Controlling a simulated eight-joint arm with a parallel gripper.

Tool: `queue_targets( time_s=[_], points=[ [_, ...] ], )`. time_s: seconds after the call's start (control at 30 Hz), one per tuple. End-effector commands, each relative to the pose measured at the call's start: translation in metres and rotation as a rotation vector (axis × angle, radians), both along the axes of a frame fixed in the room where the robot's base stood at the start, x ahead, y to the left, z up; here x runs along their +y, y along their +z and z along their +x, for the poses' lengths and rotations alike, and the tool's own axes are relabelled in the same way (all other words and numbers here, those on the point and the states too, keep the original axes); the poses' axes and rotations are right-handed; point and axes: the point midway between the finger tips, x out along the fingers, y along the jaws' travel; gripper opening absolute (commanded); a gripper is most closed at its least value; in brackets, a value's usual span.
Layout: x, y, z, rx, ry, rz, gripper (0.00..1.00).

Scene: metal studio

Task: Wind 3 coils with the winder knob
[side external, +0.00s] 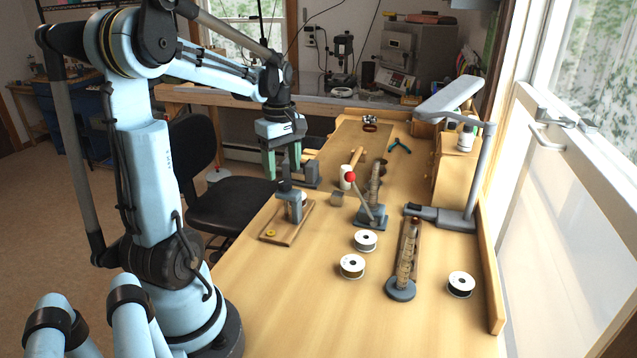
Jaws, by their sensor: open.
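My gripper (282,164) hangs at the end of my arm with its two green fingers pointing down and apart, open and empty. It is above and slightly left of a small device on a wooden base (271,240), with a grey upright block (296,206), a dark top piece and a small yellow round part (271,233). This may be the winder, but which part is its knob I cannot tell. Another grey-based tool with a red ball-ended lever (350,177) stands to its right. White-flanged spools (352,266), (365,241), (461,284) sit on the bench. Any coils are too small to make out.
A tapered stepped rod on a grey foot (401,289) stands at the right. A lamp (452,97) with a grey base is behind it. The bench's near part (300,310) is clear.

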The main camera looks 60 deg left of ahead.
Motion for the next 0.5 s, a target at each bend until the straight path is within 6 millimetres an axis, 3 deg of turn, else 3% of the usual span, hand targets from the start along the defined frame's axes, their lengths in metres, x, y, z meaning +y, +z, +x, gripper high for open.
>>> queue_targets(
  time_s=[0.2, 0.5],
  points=[
    [0.0, -0.022, 0.0, 0.0, 0.0, 0.0, 0.6],
    [0.0, -0.03, 0.0, 0.0, 0.0, 0.0, 0.6]
  ],
)
